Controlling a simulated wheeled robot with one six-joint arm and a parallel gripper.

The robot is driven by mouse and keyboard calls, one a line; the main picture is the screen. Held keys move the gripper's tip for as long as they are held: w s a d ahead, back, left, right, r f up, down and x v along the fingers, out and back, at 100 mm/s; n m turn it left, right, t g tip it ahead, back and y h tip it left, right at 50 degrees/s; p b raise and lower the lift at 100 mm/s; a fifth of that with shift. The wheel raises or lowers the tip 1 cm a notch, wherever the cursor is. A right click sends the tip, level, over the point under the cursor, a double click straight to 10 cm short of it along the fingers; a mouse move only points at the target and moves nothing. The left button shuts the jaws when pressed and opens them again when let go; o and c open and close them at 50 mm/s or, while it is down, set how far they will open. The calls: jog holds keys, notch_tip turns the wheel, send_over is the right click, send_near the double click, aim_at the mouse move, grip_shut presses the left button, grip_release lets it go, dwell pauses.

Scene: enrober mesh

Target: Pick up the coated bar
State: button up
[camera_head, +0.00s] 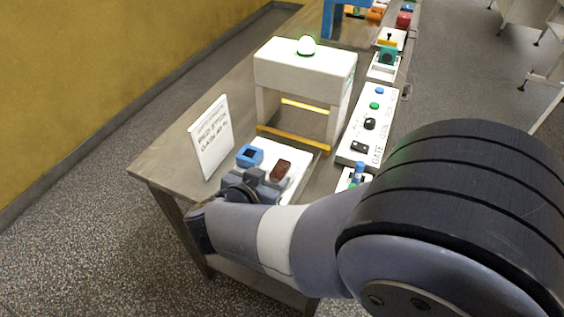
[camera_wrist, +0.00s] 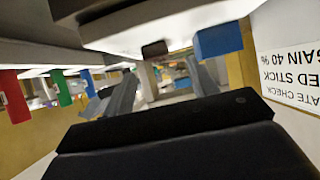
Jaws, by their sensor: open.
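The coated bar (camera_head: 281,169) is a small dark brown block on a white tray (camera_head: 297,153) in the head view. In the wrist view, which is upside down, the bar (camera_wrist: 155,48) shows small and dark at the tray's edge. My gripper (camera_head: 262,179) is at the near side of the tray, close to the bar. In the wrist view my gripper's two grey fingers (camera_wrist: 163,85) are apart, with nothing between them, and the bar appears beyond the gap. My arm hides part of the tray's near side.
A blue block with a dark centre (camera_head: 249,156) sits left of the bar. A white arch (camera_head: 304,75) with a glowing green-edged dome stands behind. A sign (camera_head: 210,137) stands left, and a control panel (camera_head: 367,125) with buttons lies right.

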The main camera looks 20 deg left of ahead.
aim_at(280, 169)
jog(key=x, duration=0.5)
jog(key=shift+w+d, duration=0.1)
jog(key=shift+r, duration=0.1)
jog(key=c, duration=0.8)
